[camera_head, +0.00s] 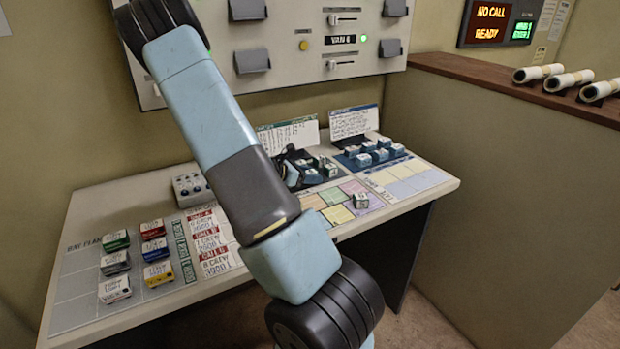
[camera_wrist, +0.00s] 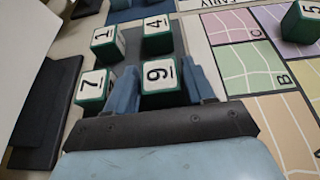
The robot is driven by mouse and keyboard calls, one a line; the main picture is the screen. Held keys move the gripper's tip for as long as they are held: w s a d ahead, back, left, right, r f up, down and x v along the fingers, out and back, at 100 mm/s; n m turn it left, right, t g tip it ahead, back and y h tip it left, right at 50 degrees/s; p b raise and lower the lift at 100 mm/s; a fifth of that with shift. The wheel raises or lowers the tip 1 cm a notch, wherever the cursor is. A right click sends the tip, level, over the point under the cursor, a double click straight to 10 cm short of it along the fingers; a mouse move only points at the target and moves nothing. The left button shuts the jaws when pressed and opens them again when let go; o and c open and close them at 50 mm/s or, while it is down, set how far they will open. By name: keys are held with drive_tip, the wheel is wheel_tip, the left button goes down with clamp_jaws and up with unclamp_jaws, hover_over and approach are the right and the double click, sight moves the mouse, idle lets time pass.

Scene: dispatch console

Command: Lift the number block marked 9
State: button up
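The number block marked 9 (camera_wrist: 160,76) is a green cube with a white top, seen in the wrist view among other number blocks. My gripper (camera_wrist: 160,88) is over the console, with one blue finger on each side of this block. The fingers look very close to its sides, but I cannot tell whether they press on it. The block seems level with its neighbours.
Block 7 (camera_wrist: 92,86) stands close left of my left finger. Blocks 1 (camera_wrist: 106,42) and 4 (camera_wrist: 157,34) stand just behind. Block 5 (camera_wrist: 301,22) sits apart on a coloured map (camera_wrist: 262,62) to the right.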

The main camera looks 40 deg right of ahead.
drive_tip(key=c, duration=0.7)
